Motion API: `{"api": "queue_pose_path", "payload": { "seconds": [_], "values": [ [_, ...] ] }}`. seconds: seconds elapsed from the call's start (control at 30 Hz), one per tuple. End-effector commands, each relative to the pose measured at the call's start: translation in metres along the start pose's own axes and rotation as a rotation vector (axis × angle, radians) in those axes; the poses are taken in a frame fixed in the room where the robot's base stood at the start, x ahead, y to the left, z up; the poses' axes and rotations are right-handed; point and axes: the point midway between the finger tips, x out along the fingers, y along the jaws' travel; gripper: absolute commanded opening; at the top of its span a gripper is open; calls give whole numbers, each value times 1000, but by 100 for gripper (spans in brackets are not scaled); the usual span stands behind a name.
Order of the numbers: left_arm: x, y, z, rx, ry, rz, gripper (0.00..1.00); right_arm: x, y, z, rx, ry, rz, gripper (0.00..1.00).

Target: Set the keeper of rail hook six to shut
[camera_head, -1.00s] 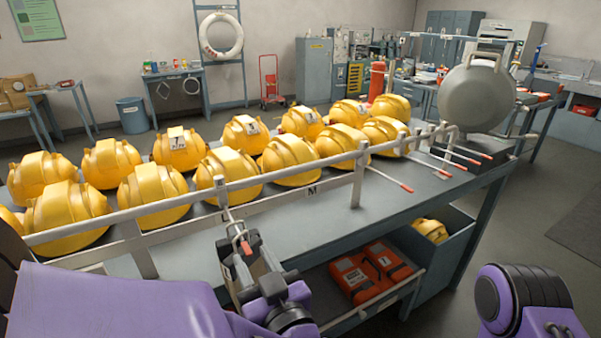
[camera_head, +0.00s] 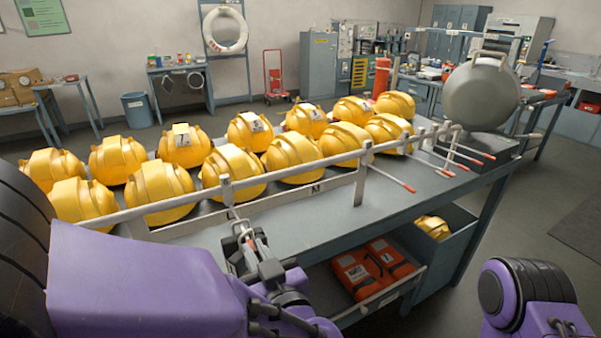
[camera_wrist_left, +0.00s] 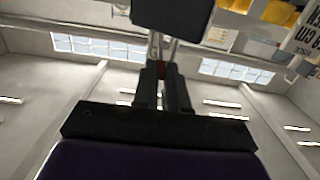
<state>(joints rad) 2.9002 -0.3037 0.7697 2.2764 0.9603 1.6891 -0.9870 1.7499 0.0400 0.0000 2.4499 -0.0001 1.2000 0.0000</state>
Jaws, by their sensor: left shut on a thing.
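A pale metal rail (camera_head: 290,171) runs along the front of the bench, with several straight hooks (camera_head: 390,178) with red tips sticking out at its right part. My left gripper (camera_head: 246,243) is in front of the rail, just below a post. It is shut on a hook's red-tipped end (camera_head: 252,243); in the left wrist view, a small red part (camera_wrist_left: 163,69) shows between the fingers (camera_wrist_left: 163,85). Hook numbers cannot be read, and the keeper's position is hidden by the fingers. My right arm shows at lower right, but its gripper is out of view.
Two rows of yellow helmets (camera_head: 233,172) stand on the bench (camera_head: 335,205) behind the rail. A round grey vessel (camera_head: 481,93) stands at the right end. Orange cases (camera_head: 372,268) lie on the shelf below. Floor at right is clear.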

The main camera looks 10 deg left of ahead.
Motion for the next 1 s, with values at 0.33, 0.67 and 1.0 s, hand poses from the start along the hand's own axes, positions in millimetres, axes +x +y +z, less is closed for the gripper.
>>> {"api": "queue_pose_path", "payload": {
  "seconds": [0.33,0.67,1.0],
  "values": [
    [1,0,-22,-1,-268,0,0,-68,6,-28,0,0,0,55],
    [8,0,-26,-7,-579,-1,0,-88,8,-36,0,0,0,55],
    [19,0,-34,-8,-901,0,0,-87,8,-36,0,0,0,55]
  ]
}}
